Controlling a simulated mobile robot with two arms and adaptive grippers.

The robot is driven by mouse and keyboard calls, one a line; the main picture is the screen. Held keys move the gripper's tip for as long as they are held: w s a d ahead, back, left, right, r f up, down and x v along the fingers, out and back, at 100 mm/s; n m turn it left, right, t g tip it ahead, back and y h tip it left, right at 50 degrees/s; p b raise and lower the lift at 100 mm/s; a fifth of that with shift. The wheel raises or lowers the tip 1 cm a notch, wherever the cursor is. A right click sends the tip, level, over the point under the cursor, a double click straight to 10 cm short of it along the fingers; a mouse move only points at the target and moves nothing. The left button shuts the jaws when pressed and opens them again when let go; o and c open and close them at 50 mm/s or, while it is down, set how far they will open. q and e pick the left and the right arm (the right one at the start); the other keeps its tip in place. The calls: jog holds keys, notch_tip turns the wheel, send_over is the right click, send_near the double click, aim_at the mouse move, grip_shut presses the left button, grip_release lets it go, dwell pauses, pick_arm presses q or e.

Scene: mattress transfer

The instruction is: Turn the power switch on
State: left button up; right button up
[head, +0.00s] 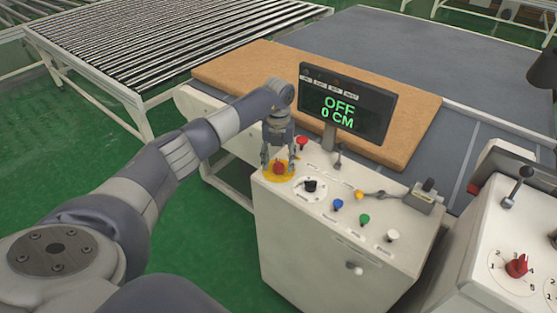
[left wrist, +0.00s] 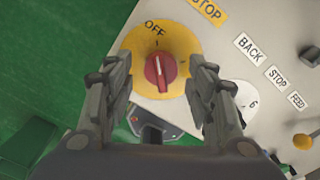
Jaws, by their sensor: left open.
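The power switch is a red rotary knob (head: 279,168) on a yellow round plate (head: 268,177) at the left corner of the white control console (head: 330,262). My left gripper (head: 280,158) points down over it, open. In the left wrist view the red knob (left wrist: 160,71) sits between the two open fingers (left wrist: 160,80), with a gap on both sides. Its white pointer line is near upright, and the word OFF is printed on the yellow plate (left wrist: 190,44). The display (head: 345,108) reads OFF and 0 CM. My right gripper is not seen.
A red button (head: 302,143), a black dial (head: 310,185), and blue (head: 337,204), green (head: 364,219) and white (head: 392,236) buttons share the console top. A tan mattress (head: 240,72) lies behind. Another console with a red dial (head: 516,266) stands at right.

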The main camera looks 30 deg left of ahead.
pick_arm(q)
jog(key=shift+f, duration=0.7)
jog(key=c, duration=1.1)
jog(key=shift+o, duration=0.2)
